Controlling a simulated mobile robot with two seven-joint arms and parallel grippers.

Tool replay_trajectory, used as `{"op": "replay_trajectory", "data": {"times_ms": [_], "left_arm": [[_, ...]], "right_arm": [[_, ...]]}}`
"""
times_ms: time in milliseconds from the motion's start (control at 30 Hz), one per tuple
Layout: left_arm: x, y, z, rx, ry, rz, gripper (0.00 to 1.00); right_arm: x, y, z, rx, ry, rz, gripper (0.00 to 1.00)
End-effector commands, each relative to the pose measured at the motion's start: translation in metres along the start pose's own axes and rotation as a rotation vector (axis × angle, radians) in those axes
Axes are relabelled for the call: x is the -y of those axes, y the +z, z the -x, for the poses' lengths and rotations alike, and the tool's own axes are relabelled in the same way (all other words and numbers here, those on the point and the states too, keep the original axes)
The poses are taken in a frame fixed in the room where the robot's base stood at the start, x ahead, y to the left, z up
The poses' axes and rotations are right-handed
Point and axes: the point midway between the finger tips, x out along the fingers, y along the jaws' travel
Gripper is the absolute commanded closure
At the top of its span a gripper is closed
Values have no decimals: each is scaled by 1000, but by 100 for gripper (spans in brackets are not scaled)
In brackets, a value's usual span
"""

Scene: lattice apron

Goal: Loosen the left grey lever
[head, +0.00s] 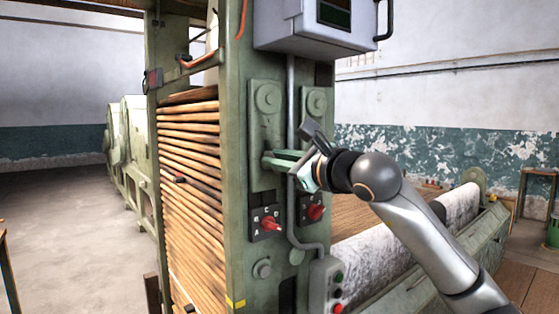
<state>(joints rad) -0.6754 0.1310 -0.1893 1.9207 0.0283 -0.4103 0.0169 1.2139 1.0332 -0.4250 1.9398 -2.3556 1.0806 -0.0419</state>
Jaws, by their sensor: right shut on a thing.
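Two grey-green lever plates with round bosses are fixed on the machine's green post. The left lever (267,97) is on the left plate, and its lower end is partly hidden by my right gripper. The right lever (317,103) is on the plate beside it, partly covered by my gripper and wrist. My right gripper (279,161) comes in from the right and is shut at the lower part of the left plate, on what looks like the left lever's handle. The exact grip is hard to see. My left gripper is out of view.
Below are two red switches, a left one (270,224) and a right one (316,212). A grey conduit (291,90) runs between the plates to a button box (328,284). A grey cabinet (315,27) hangs above. The slatted wooden apron (190,165) is at left; open floor lies beyond.

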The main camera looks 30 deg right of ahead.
Motion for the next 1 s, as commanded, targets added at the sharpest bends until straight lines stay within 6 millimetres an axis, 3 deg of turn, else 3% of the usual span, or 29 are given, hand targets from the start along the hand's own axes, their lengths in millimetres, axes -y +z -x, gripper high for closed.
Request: {"op": "replay_trajectory", "data": {"times_ms": [500, 1000], "left_arm": [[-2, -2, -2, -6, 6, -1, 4], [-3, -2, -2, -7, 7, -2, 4]], "right_arm": [[-5, 0, 0, 3, -2, 373, 100], [-6, 0, 0, 4, -1, 462, 100]]}}
